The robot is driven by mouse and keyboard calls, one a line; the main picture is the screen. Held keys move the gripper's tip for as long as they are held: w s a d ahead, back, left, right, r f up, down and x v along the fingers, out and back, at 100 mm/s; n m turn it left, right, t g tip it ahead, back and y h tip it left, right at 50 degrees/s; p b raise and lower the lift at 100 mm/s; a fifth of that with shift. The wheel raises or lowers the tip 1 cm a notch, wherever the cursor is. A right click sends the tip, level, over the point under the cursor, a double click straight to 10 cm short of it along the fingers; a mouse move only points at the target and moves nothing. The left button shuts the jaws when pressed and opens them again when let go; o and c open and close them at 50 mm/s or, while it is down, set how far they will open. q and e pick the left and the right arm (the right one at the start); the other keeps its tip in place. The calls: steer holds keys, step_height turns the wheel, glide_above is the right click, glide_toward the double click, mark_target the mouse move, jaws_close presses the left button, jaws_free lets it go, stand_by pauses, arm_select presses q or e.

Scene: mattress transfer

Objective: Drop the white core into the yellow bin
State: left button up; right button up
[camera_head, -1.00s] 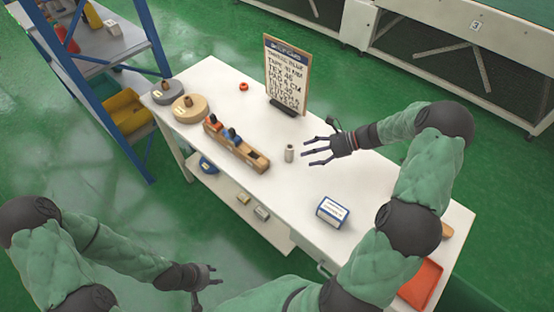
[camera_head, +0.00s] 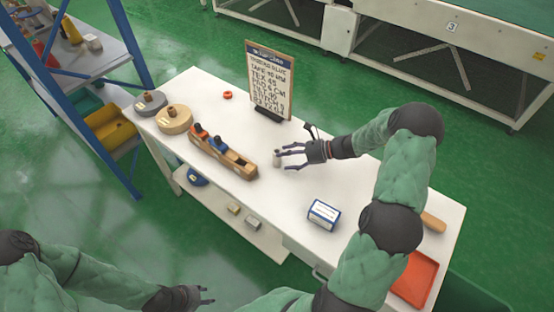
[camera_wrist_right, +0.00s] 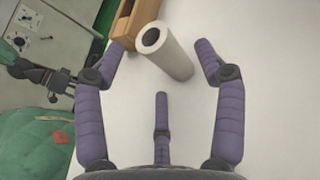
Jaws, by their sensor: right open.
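The white core (camera_head: 277,159) is a small upright cylinder on the white table (camera_head: 300,245), near the end of the wooden holder. In the right wrist view the white core (camera_wrist_right: 166,50) shows a dark hole in its top and stands between the fingertips. My right gripper (camera_head: 286,157) is open around the core; in the right wrist view the fingers (camera_wrist_right: 165,68) are spread apart. A yellow bin (camera_head: 108,128) sits on the blue rack at the left. My left gripper (camera_head: 200,295) hangs low in front of the table, away from everything; its finger state is unclear.
A wooden holder (camera_head: 224,155) with coloured spools stands left of the core. Two round discs (camera_head: 174,120) lie at the left end. A sign board (camera_head: 268,80) stands at the back edge. A blue-white box (camera_head: 323,214) and a red tray (camera_head: 414,280) are on the right.

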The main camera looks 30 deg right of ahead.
mark_target(277, 166)
steer(key=b+x, duration=0.1)
steer(key=x, duration=0.3)
steer(key=shift+c, duration=0.2)
steer(key=c, duration=1.3)
steer(key=shift+r, duration=0.1)
